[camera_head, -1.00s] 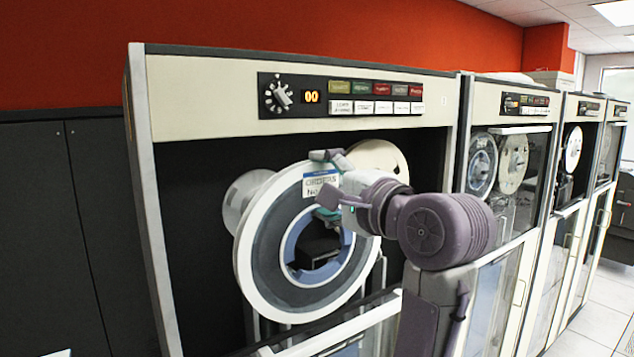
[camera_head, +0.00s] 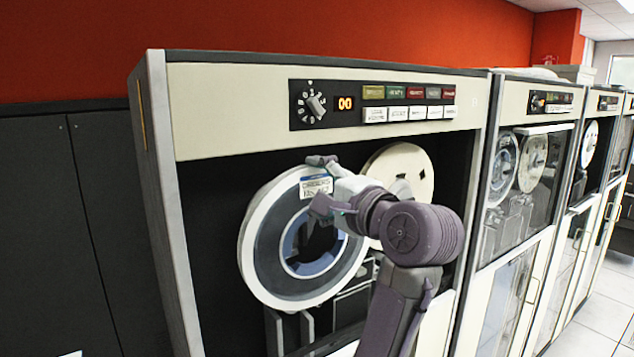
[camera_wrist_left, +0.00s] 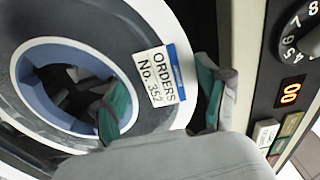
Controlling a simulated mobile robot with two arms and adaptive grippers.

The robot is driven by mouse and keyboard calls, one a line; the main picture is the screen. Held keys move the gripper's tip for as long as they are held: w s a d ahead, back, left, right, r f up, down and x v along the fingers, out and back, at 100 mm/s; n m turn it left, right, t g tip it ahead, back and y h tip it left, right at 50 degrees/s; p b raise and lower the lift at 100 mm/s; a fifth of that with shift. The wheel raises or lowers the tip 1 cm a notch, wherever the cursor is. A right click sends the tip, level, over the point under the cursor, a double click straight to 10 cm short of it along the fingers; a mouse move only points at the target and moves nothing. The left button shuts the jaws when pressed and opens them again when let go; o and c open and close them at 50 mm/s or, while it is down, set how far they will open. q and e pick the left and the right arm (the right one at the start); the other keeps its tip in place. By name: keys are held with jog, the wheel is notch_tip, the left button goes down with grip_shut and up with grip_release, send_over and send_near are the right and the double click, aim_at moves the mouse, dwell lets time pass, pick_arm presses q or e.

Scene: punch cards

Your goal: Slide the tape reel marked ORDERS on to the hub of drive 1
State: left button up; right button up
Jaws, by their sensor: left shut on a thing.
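The ORDERS reel (camera_head: 262,248), grey with a white rim and blue inner ring, stands upright inside the open near drive cabinet (camera_head: 230,140). Its label reads ORDERS No. 352 in the left wrist view (camera_wrist_left: 163,77). My left gripper (camera_head: 321,183) is shut on the reel's upper right part, one finger at the outer rim and one by the inner ring. The reel covers the left hub area. Dark shapes show through its centre opening, and I cannot tell whether the hub is in it. My right gripper is not in view.
A cream reel (camera_head: 405,172) sits to the right in the same cabinet, close behind my wrist. A panel with a dial (camera_head: 312,104), a 00 display and several buttons runs above the opening. More drives (camera_head: 520,180) stand to the right.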

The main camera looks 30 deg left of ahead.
pick_arm(q)
jog(key=shift+w+a, duration=0.15)
jog(key=shift+a, duration=0.15)
jog(key=shift+d+r, duration=0.1)
jog(key=shift+d, duration=0.05)
dwell(0.4)
jog(key=shift+b, duration=0.5)
jog(key=shift+b, duration=0.9)
dwell(0.3)
jog(key=shift+a, duration=0.25)
